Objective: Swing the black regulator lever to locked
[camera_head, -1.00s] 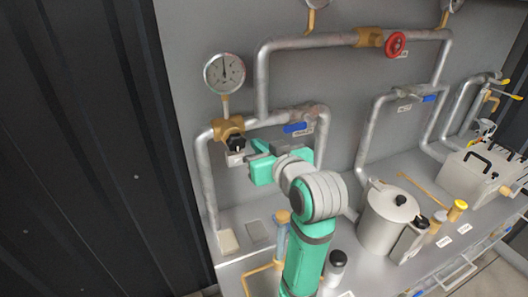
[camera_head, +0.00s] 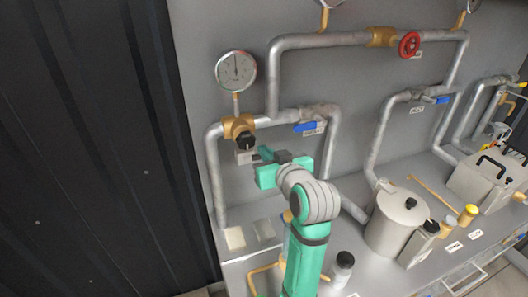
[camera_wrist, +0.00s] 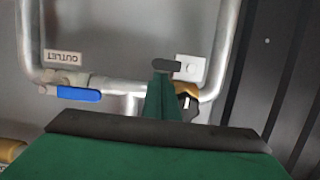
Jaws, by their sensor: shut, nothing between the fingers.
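The black regulator lever (camera_head: 245,141) sits on the front of a brass regulator (camera_head: 236,126) below the round gauge at the left of the head view. A small pale plate (camera_head: 246,157) is just below it. My green gripper (camera_head: 259,154) is close to the lever's lower right, its dark tips pointing at that plate. The gripper is shut and empty. In the wrist view, its fingers (camera_wrist: 166,68) cover part of the regulator (camera_wrist: 189,90), and the pale plate (camera_wrist: 188,70) shows beside the tips. I cannot tell whether the gripper touches the lever.
A blue valve handle (camera_head: 308,127) is on the pipe right of the regulator, above my arm. A red handwheel (camera_head: 410,45) is on the upper pipe. A grey pot (camera_head: 396,222) and a black-capped bottle (camera_head: 341,268) stand right of my arm. A dark ribbed wall is at left.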

